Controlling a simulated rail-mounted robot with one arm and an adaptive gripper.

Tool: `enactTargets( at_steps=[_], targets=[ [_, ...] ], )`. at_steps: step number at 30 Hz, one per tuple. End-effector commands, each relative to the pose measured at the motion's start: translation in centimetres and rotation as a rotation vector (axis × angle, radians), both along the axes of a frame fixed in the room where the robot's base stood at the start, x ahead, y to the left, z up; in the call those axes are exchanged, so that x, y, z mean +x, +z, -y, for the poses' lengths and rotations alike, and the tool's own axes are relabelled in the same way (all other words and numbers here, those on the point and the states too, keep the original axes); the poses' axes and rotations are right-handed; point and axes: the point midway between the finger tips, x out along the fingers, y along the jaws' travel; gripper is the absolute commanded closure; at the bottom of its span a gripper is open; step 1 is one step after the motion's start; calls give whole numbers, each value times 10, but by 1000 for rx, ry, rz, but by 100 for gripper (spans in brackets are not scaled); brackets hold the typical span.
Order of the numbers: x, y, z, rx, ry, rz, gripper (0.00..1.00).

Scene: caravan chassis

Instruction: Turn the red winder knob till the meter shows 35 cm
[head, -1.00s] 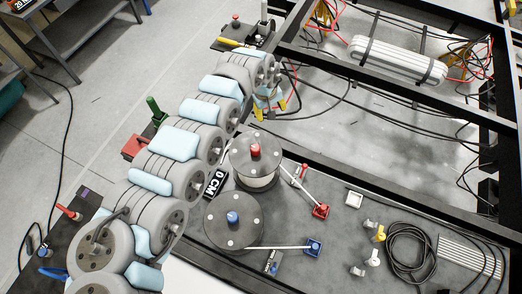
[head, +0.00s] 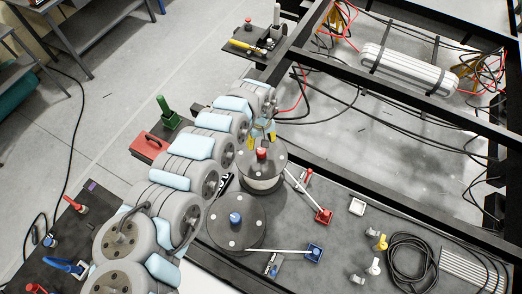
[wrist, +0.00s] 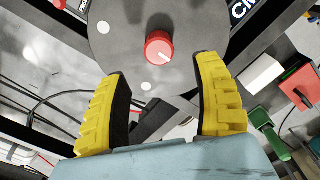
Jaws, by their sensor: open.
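The red winder knob (head: 262,153) stands on top of a grey spool (head: 262,172); in the wrist view the knob (wrist: 159,47) sits beyond my fingertips, roughly between their lines. My gripper (head: 262,136) is right beside the spool on its far side. In the wrist view its two yellow fingers (wrist: 160,68) are spread wide, with nothing between them. The fingers do not touch the knob. The meter (head: 224,183) is mostly hidden behind my arm, so its reading cannot be read; in the wrist view only "CM" shows at the top edge.
A second spool with a blue knob (head: 235,218) stands close in front. A red clamp (head: 323,215) and a blue clamp (head: 314,252) hold white strands to the right. A black cable coil (head: 411,262) lies farther right. Black chassis beams (head: 400,105) run behind.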

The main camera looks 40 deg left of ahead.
Motion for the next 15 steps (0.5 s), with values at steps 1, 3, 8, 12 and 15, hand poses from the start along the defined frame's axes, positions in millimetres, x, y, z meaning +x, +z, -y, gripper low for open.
enactTargets(
  at_steps=[1, 3, 8, 12, 15],
  targets=[
    [2, -6, 2, -2, -1, 2, 34],
    [1, -15, 1, -1, 0, 3, 34],
    [2, -35, 1, -1, 0, 4, 34],
    [1, -53, 2, -2, -1, 1, 34],
    [1, -64, 2, -2, 0, 2, 34]
  ],
)
